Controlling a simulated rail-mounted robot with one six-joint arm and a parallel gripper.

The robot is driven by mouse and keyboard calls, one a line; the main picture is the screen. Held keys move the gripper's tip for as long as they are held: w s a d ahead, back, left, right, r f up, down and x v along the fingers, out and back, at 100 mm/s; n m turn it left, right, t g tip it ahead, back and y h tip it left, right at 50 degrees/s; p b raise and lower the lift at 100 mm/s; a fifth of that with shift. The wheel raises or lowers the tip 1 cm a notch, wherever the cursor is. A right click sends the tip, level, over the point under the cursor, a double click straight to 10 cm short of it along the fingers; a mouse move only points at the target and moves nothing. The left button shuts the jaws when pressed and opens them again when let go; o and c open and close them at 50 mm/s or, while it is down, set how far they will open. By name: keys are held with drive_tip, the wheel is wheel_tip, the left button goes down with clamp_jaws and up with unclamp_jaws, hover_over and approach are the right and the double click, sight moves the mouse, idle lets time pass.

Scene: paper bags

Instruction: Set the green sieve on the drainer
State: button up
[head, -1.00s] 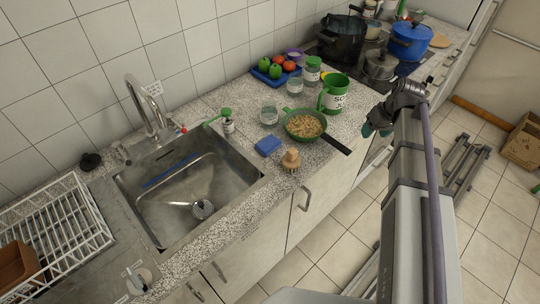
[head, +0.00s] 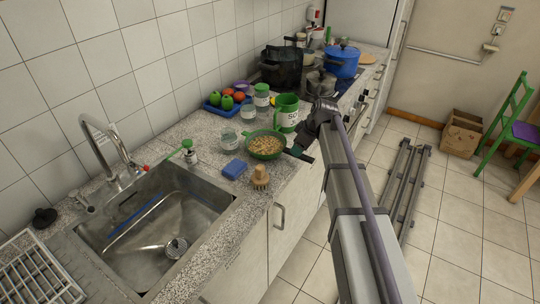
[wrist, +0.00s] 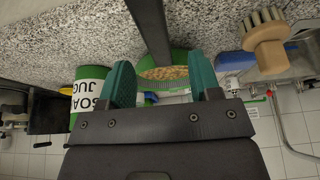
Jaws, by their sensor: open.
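The green sieve (head: 265,147), a round pan-like vessel with a dark handle, sits on the counter with brownish food pieces in it. In the wrist view its green rim and the food (wrist: 165,72) show beyond my fingers, with the dark handle (wrist: 151,28) running up the picture. My gripper (head: 302,148) is open, at the handle side of the sieve; its teal fingers (wrist: 160,66) are apart, with the handle showing between them. I cannot tell whether they touch it. The drainer (head: 42,272), a white wire rack, is at the lower left, partly cut off.
The sink (head: 150,225) lies between drainer and sieve, with its tap (head: 100,135). A green jug (head: 286,112), glass jar (head: 228,137), blue sponge (head: 234,169) and wooden brush (head: 261,178) stand close around the sieve. Pots (head: 342,60) are farther back.

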drive_tip(key=b+x, duration=0.5)
drive_tip(key=shift+f, duration=0.2)
drive_tip(key=shift+r, duration=0.25)
clamp_jaws()
